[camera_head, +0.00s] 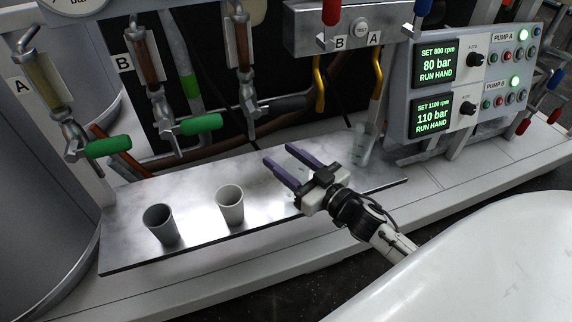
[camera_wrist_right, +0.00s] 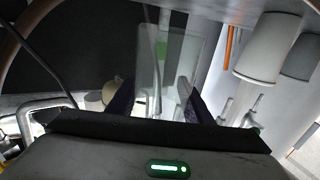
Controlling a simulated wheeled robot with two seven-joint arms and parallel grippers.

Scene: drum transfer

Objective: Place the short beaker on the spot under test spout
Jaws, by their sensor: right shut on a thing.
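My right gripper (camera_head: 278,155) is above the metal tray (camera_head: 190,248), its two purple fingers pointing to the back left. It is shut on a clear beaker (camera_wrist_right: 168,65), which stands out between the fingers in the right wrist view. In the head view the held beaker is only a faint transparent shape. A second clear beaker (camera_head: 362,146) shows at the tray's right part, beneath the yellow-handled outlet marked A. I cannot tell from its faint outline whether it is the taller one. My left gripper is not in view.
Two grey cups, one at the left (camera_head: 160,226) and one nearer the middle (camera_head: 230,206), stand on the tray. Valves with green handles (camera_head: 200,124) hang above the tray's back edge. A pump panel (camera_head: 470,85) stands at the right. The tray's front middle is bare.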

